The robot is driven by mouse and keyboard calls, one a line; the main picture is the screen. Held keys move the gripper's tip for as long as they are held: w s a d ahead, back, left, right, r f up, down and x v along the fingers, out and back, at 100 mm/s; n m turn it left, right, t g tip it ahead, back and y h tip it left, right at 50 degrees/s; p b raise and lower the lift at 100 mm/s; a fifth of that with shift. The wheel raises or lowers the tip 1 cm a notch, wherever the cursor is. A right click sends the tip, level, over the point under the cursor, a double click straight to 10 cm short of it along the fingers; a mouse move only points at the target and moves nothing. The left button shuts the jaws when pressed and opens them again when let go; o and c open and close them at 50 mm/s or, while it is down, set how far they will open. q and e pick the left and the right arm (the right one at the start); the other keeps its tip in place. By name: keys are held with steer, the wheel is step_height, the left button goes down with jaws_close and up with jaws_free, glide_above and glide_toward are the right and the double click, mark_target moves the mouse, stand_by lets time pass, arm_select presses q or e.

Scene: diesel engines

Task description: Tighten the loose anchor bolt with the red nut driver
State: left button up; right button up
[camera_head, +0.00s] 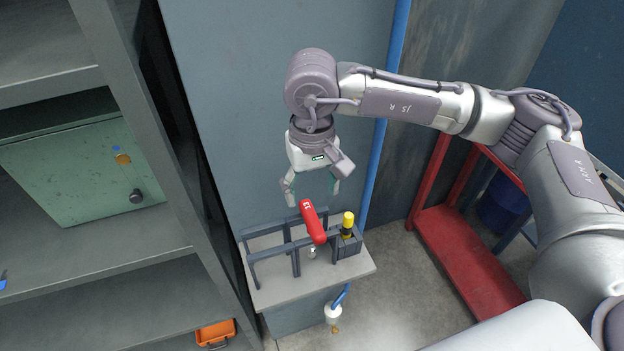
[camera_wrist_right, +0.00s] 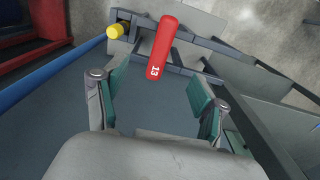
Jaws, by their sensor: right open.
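The red nut driver (camera_head: 313,222), with "13" on its handle, stands tilted in a grey rack on a small shelf. Its metal shaft end shows under the rack rail. My right gripper (camera_head: 311,187) is open and empty, just above the handle and apart from it. In the right wrist view the red handle (camera_wrist_right: 162,48) lies beyond and between the open green-padded fingers (camera_wrist_right: 158,100). The anchor bolt is not distinguishable in these frames. My left gripper is not in view.
A yellow-handled tool (camera_head: 348,222) stands in a box right beside the red driver. A blue pipe (camera_head: 384,130) runs down behind. Grey shelving (camera_head: 90,255) with a green cabinet (camera_head: 75,170) is at left. A red rack (camera_head: 462,255) stands at right.

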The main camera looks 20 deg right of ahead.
mark_target(312, 217)
step_height(312, 217, down, 2)
step_height(312, 217, down, 4)
steer(key=b, duration=0.4)
steer(key=shift+f, duration=0.15)
steer(key=shift+f+b, duration=0.8)
steer(key=shift+b, duration=0.25)
steer(key=shift+b, duration=0.45)
jaws_close()
